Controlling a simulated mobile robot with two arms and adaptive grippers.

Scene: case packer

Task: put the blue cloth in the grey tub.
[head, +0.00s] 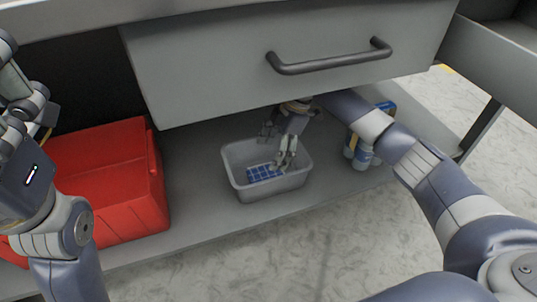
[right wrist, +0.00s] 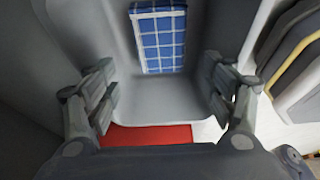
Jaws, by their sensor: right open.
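The grey tub (head: 236,182) stands on the low shelf under the drawer. The blue cloth (head: 265,173), checked with white lines, lies flat inside it. The right wrist view also shows the cloth (right wrist: 160,40) inside the tub (right wrist: 165,108). My right gripper (head: 277,148) is open and empty over the tub, fingers pointing down. In the right wrist view its fingers (right wrist: 162,97) are spread wide, with the cloth beyond them and apart from them. Part of my left gripper (head: 25,95) shows at the left edge; its fingertips are not clear.
A red bin (head: 105,180) stands left of the tub on the shelf (head: 200,205). Blue and white bottles (head: 362,150) stand to the right, partly behind my right arm. The grey drawer (head: 220,75) with its dark handle (head: 330,63) hangs close above my right gripper.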

